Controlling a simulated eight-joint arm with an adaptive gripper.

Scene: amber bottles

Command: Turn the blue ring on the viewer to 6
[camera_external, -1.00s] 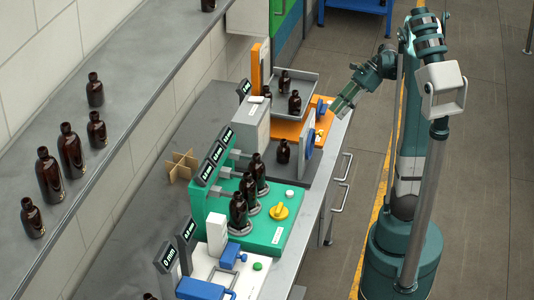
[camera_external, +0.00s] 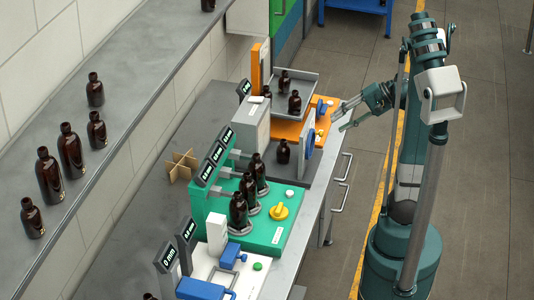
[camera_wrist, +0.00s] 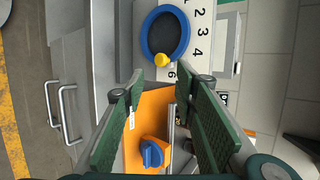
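The blue ring (camera_wrist: 148,43) is on the white panel of the viewer (camera_wrist: 200,65) in the wrist view, around a dark round window. A yellow knob (camera_wrist: 162,60) sits at the ring's lower edge, close to the printed 6 (camera_wrist: 172,75). The digits 1 to 4 show to its right; 5 is not legible. The viewer panel (camera_external: 306,130) stands upright in the outside view, its ring seen edge-on in blue (camera_external: 310,151). My gripper (camera_wrist: 159,76) is open, its fingers spread below the ring with nothing between them. In the outside view my gripper (camera_external: 338,116) is right of the viewer.
An orange base (camera_external: 288,130) with a blue knob (camera_wrist: 152,153) lies beside the viewer. A grey tray (camera_external: 310,80) with bottles is behind. The green station (camera_external: 268,232) is nearer the camera. The aisle floor on the right is clear.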

